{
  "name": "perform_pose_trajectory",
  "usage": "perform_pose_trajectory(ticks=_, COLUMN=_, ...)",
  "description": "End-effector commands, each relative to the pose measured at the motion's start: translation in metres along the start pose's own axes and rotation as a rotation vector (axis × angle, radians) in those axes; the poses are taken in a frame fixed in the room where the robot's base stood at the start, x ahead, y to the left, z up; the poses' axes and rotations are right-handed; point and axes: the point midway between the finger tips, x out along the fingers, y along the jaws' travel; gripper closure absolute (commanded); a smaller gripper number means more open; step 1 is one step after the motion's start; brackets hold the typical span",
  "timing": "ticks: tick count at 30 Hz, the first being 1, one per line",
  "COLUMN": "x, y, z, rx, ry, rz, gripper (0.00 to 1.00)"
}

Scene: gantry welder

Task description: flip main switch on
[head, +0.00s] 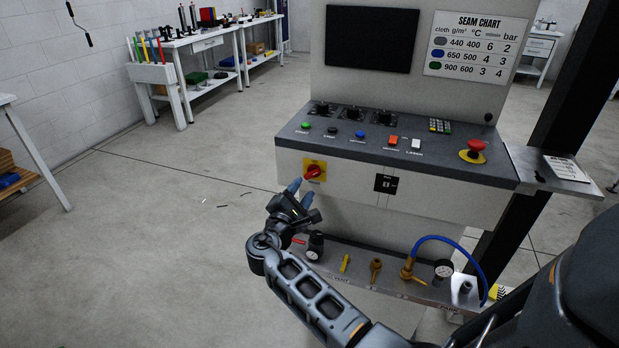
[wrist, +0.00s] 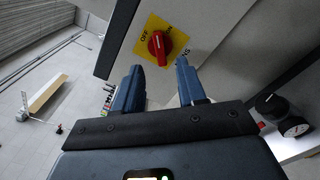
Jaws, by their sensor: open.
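The main switch is a red rotary knob (head: 313,171) on a yellow plate on the front face of the console, at its left end. In the wrist view the red knob (wrist: 157,46) sits on the yellow plate (wrist: 170,34), which bears the word OFF at one corner; the other lettering is partly hidden or too small to read. My gripper (head: 298,190) is open and empty, just below and left of the knob. In the wrist view its two blue fingers (wrist: 157,80) stand apart, with the knob beyond and between their tips, not touched.
The console (head: 400,160) carries buttons, knobs and a red emergency button (head: 476,146) on a yellow base. Below is a shelf with a gauge (head: 444,268), brass fittings and a blue hose (head: 455,243). A small shelf (head: 550,168) juts out right.

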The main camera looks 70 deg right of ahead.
Motion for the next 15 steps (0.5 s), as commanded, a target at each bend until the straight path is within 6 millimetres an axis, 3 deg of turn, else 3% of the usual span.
perform_pose_trajectory(ticks=7, x=0.040, y=0.001, z=0.001, rx=0.002, ry=0.000, rz=-0.003, gripper=0.60)
perform_pose_trajectory(ticks=15, x=0.062, y=0.000, z=0.000, rx=0.002, ry=0.003, rz=0.000, gripper=0.60)
